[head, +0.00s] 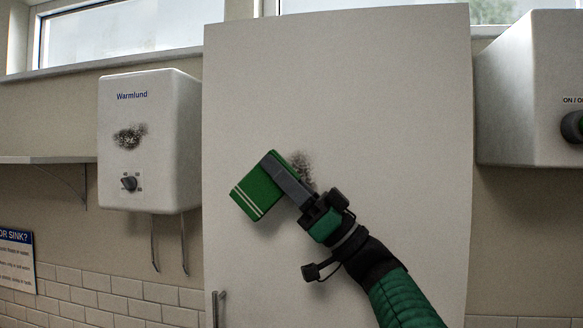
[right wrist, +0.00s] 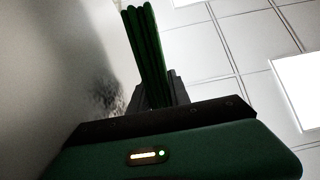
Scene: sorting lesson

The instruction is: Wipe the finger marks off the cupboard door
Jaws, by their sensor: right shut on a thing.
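The white cupboard door (head: 400,120) fills the middle of the head view, with a bar handle (head: 217,305) at its lower left. A dark smudge of marks (head: 302,166) shows on the door, partly hidden behind my right gripper (head: 277,172). That gripper is shut on a folded green cloth (head: 256,194) with pale stripes, left of the smudge. I cannot tell whether the cloth touches the door. In the right wrist view the cloth (right wrist: 145,50) stands up between the fingers, and the smudge (right wrist: 105,92) is to its left. My left gripper is not in view.
A white Warmlund heater (head: 170,140) on the left wall has its own dark smudge (head: 130,136) and a knob. A white box (head: 525,90) with a dark knob juts out on the right. A shelf (head: 45,160) and a sign (head: 16,260) are at far left.

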